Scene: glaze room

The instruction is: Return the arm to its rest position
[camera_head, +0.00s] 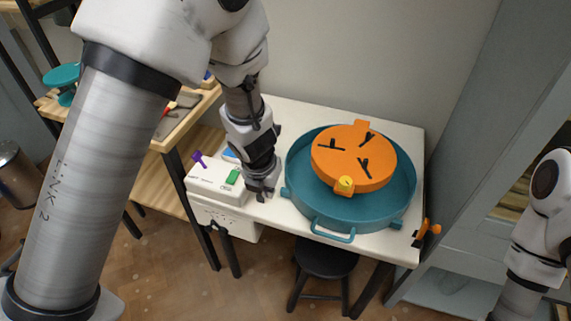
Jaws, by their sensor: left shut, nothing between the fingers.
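My left arm comes in from the left and fills much of the left half of the head view. My left gripper (261,190) points down over the white table (285,113), between a white box with controls (217,182) and a teal round basin (298,193). Its fingers are shut with nothing between them. An orange disc (331,163) with black fittings and a yellow knob (345,184) sits in the basin. At the right edge part of my right arm shows; its gripper is out of view.
The white box carries a green switch (233,176) and a purple lever (199,158). An orange clamp (429,229) is at the table's right edge. A black stool (325,258) stands under the front. A wooden shelf unit (188,124) is at left, a grey cabinet (470,130) at right.

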